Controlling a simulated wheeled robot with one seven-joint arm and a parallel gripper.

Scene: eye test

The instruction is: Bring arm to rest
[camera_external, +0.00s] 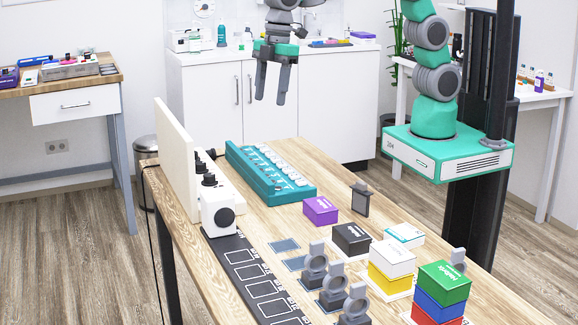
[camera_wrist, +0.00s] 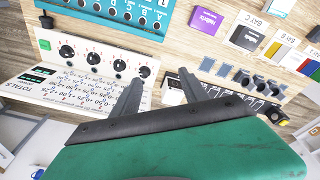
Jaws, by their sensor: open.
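My gripper (camera_external: 273,82) hangs in the air above the far end of the wooden table, fingers pointing down. Its two fingers are apart and nothing is between them. In the wrist view my gripper (camera_wrist: 160,88) shows its two grey fingers spread, with the tabletop things below and beyond. My arm comes from a teal base on a dark column at the right of the external view; part of the arm is cut off by the top edge.
The table (camera_external: 290,215) bears a teal rack (camera_external: 268,172), a white panel with knobs (camera_external: 175,155), a purple box (camera_external: 320,210), a black box (camera_external: 351,238), stacked coloured boxes (camera_external: 442,290) and grey ring-topped holders (camera_external: 316,262). A white cabinet (camera_external: 210,100) stands behind.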

